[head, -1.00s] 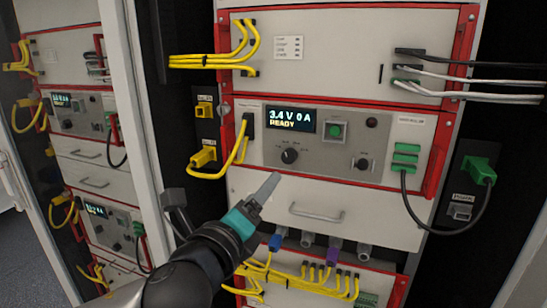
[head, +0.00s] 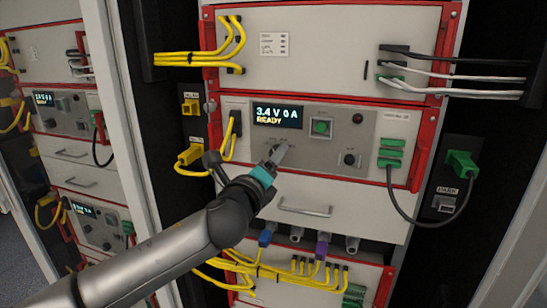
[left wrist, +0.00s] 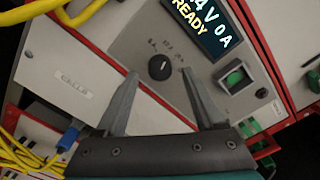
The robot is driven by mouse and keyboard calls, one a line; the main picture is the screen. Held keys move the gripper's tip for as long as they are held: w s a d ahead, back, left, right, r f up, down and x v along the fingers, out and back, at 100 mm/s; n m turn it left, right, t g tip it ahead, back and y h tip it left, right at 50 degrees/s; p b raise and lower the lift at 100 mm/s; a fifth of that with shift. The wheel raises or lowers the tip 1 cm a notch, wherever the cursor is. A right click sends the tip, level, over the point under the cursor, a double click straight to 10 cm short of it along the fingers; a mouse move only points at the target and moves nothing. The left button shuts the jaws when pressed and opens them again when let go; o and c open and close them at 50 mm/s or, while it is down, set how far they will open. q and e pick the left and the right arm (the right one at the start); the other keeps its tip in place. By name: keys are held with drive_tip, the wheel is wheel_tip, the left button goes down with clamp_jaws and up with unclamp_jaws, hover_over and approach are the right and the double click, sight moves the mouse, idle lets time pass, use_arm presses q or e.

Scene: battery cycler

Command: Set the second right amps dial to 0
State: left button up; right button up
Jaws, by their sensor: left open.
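The cycler unit in front of me has a display (head: 277,116) reading "3.4 V 0 A READY". Its left black dial (left wrist: 159,67) shows in the left wrist view, with markings around it; in the head view my gripper mostly covers it. The unit's right black dial (head: 349,159) is in plain sight in the head view. My left gripper (head: 279,152) is open, in front of the left dial. In the left wrist view its fingertips (left wrist: 160,74) stand on either side of that dial, with no clear contact. My right gripper is not in view.
A green button (head: 321,127) is on the panel, and green connectors (head: 391,152) with a black cable stand at its right. A drawer handle (head: 305,208) lies below. Yellow cables (head: 190,155) hang at the left. Another rack (head: 62,110) with similar units stands further left.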

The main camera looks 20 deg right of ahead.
use_arm(q)
drive_tip(key=shift+x, duration=0.9)
clamp_jaws()
